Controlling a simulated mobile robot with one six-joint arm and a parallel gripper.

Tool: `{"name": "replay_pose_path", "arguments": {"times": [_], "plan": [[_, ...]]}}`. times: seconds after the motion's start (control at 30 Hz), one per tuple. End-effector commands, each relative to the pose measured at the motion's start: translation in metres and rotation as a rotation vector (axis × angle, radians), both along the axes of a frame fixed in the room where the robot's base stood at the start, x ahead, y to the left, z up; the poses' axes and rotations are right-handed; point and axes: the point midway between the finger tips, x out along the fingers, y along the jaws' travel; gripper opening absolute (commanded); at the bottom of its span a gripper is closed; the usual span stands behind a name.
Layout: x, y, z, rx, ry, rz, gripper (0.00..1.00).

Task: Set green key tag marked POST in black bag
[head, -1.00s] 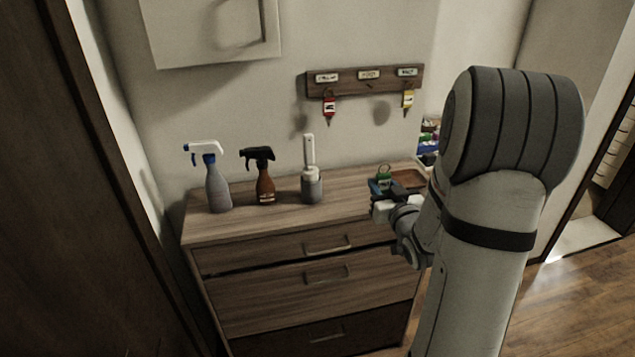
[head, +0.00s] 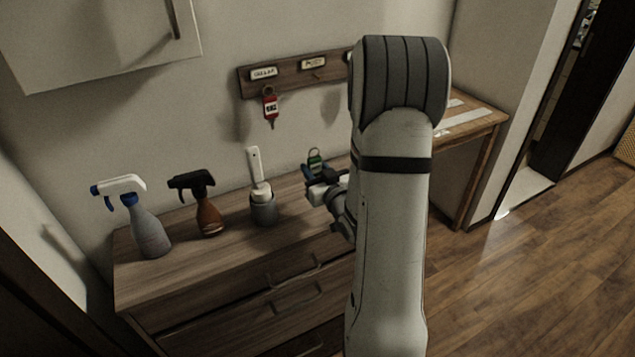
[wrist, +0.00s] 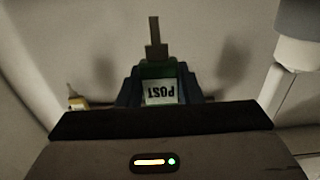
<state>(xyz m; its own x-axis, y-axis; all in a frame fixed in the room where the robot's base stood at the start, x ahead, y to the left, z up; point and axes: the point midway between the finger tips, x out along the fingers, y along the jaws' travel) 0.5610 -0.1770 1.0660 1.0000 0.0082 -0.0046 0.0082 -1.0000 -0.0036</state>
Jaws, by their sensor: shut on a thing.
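The green key tag (head: 315,160) is held upright in my gripper (head: 311,174), above the wooden dresser top. In the wrist view the tag (wrist: 160,90) shows the word POST upside down on a white label, between the blue fingertips (wrist: 160,88) of my gripper, with a brownish key part sticking up beyond it. My gripper is shut on the tag. I see no black bag in either view; my arm hides part of the room behind it.
The dresser (head: 190,270) holds a white-and-blue spray bottle (head: 148,225), a brown spray bottle (head: 208,212) and a brush in a grey holder (head: 263,205). A key rack (head: 290,78) with a red tag (head: 270,106) hangs above. A wooden table (head: 485,118) stands right; floor there is clear.

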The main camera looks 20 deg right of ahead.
Motion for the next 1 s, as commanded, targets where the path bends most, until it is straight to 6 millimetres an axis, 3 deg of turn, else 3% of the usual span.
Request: {"name": "replay_pose_path", "arguments": {"times": [0.53,1.0], "plan": [[0.003,0.011,-0.051,0.001,0.0,0.021,0.1],[0.004,0.012,-0.058,-0.001,-0.002,0.022,0.1]]}}
